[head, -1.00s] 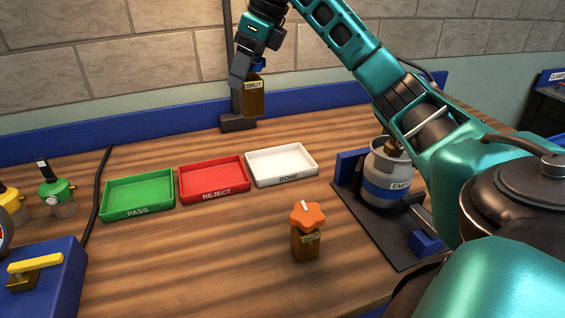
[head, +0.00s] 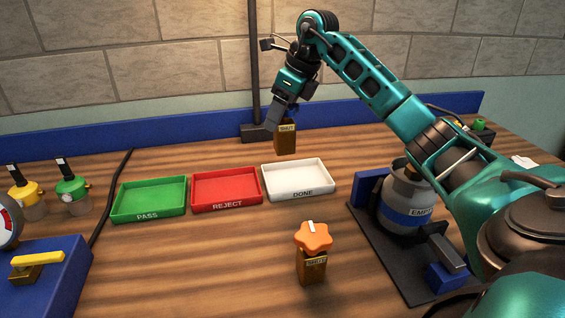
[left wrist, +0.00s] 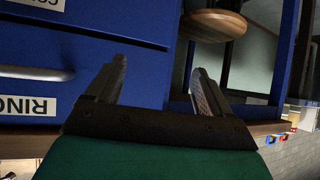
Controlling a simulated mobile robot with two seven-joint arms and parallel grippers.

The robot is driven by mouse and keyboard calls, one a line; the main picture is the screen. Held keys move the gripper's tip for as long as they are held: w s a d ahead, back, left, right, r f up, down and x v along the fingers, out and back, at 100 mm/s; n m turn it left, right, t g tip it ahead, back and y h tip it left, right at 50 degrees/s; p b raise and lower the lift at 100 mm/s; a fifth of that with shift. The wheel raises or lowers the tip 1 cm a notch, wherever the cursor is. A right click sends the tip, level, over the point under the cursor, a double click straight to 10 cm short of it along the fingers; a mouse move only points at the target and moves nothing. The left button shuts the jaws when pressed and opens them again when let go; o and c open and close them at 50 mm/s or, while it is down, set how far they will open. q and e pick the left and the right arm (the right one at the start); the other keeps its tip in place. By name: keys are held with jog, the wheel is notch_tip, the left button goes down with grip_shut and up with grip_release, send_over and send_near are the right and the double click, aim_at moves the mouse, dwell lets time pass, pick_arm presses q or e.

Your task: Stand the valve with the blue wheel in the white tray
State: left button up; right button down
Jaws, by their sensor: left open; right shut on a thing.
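My right gripper (head: 281,120) is shut on a brass valve body (head: 285,139) with a SHUT label. It holds the valve about upright, above or just behind the back edge of the white tray (head: 299,193); the exact depth is hard to tell. The valve's wheel is hidden by the gripper now. The white tray is marked DONE and is empty. My left gripper (left wrist: 158,72) shows only in the left wrist view, open and empty, near blue drawer fronts.
Empty red REJECT (head: 227,204) and green PASS (head: 149,214) trays stand left of the white one. A valve with an orange wheel (head: 313,236) stands in front. A grey cylinder marked EMPTY (head: 403,217) stands in a holder at right. A dark post (head: 254,70) rises behind.

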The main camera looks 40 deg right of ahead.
notch_tip(320, 180, down, 11)
jog(key=shift+f, duration=0.2)
jog(key=shift+b, duration=0.3)
jog(key=shift+f, duration=0.2)
jog(key=shift+c, duration=0.8)
grip_release()
